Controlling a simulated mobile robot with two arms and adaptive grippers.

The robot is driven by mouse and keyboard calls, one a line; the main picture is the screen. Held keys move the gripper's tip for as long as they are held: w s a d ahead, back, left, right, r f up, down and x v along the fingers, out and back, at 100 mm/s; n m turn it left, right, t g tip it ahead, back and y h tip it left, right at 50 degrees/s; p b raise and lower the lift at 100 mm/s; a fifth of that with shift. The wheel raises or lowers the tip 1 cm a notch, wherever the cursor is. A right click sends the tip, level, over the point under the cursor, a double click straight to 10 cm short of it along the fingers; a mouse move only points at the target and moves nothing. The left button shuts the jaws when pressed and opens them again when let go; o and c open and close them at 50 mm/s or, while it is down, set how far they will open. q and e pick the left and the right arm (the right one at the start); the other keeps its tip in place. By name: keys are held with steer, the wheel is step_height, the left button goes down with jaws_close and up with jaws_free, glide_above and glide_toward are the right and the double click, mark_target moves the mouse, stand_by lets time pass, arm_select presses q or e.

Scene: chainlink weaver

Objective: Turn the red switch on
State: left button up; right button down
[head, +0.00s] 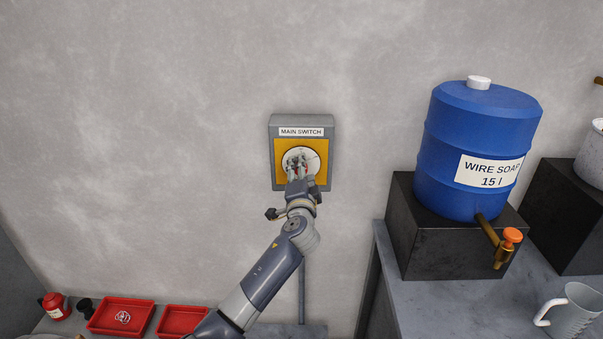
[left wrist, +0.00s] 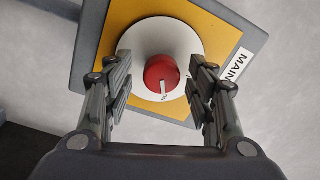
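The main switch box (head: 273,125) is a grey box with a yellow face on the wall, labelled MAIN SWITCH. In the left wrist view, the red switch (left wrist: 161,71) is a round knob with a white mark, on a white disc (left wrist: 150,32). My left gripper (head: 299,165) is in front of the disc and covers most of the knob in the head view. In the left wrist view its fingers (left wrist: 161,92) are apart, one on each side of the knob, with gaps showing between them and it. My right gripper is not in view.
A blue WIRE SOAP barrel (head: 478,130) with an orange-handled tap stands on a black block (head: 440,250) on the right table. A grey mug (head: 574,312) is at lower right. Red trays (head: 121,316) lie at lower left. The wall around the box is clear.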

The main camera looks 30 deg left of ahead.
arm_select(q)
steer(key=shift+s, duration=0.1)
steer(key=v, duration=1.2)
